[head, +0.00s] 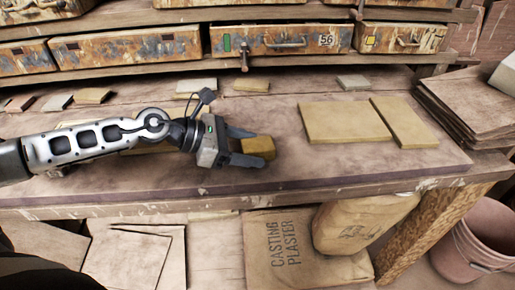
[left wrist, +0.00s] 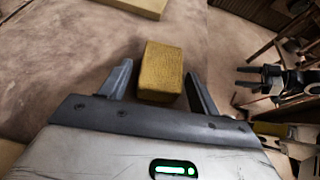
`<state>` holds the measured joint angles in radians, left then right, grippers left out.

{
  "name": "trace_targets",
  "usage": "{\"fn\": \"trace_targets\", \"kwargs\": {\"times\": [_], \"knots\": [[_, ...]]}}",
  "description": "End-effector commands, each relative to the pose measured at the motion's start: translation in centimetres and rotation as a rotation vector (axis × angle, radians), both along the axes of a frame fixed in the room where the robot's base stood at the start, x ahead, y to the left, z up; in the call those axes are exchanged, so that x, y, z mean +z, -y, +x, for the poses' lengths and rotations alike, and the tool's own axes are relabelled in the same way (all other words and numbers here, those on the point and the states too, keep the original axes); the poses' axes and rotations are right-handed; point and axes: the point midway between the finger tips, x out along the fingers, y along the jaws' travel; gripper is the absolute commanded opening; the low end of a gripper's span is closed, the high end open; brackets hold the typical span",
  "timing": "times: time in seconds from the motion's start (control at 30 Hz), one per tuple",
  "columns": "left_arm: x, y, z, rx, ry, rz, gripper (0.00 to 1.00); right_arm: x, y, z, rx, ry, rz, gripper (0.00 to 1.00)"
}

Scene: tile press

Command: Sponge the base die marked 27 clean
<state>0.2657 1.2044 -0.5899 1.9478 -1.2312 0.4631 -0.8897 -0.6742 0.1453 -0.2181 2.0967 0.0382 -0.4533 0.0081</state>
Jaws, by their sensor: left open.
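A yellow-brown sponge-like block (head: 258,146) lies on the work table in the head view. It also shows in the left wrist view (left wrist: 160,72), between the fingers. My left gripper (head: 257,148) is open, with one finger on each side of the block; in the left wrist view (left wrist: 160,82) small gaps show beside it. A dark gripper shape (left wrist: 268,78), likely my right one, shows small at the right of the left wrist view; its jaws are unclear. I can read no number 27 on anything in view.
Two tan slabs (head: 345,122) (head: 405,122) lie on the table's right half. Small blocks (head: 251,85) line the back, below rusty drawers, one marked 56 (head: 280,40). Stacked sheets (head: 465,105) sit at the right. Plaster bags (head: 300,250) and a pink bucket (head: 472,240) stand below.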

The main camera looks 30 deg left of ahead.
Motion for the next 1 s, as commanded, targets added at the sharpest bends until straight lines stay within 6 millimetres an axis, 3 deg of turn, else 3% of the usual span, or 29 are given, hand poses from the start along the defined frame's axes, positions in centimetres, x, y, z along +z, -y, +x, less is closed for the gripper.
{"fn": "trace_targets", "kwargs": {"times": [0.1, 0.23, 0.27, 0.53, 1.0], "knots": [[0.0, 0.0, 0.0, 0.0, 0.0, 0.0, 0.62, -0.1, 0.0, 0.0, 0.0, -0.001, 0.0, 0.61], [0.0, 0.0, 0.0, 0.0, 0.0, 0.0, 0.28, -0.1, 0.0, 0.0, 0.0, -0.002, -0.002, 0.61], [0.0, 0.0, 0.0, 0.0, 0.0, 0.0, 0.25, -0.1, 0.0, 0.0, 0.0, -0.002, -0.002, 0.61], [0.6, 0.0, 0.0, 0.0, 0.0, 0.0, 0.25, 0.4, 0.1, 0.2, 0.002, 0.001, -0.004, 0.61], [4.4, 0.0, 0.0, 0.0, 0.001, 0.001, 0.25, 3.4, 0.0, 0.1, 0.0, 0.001, -0.002, 0.61]]}}
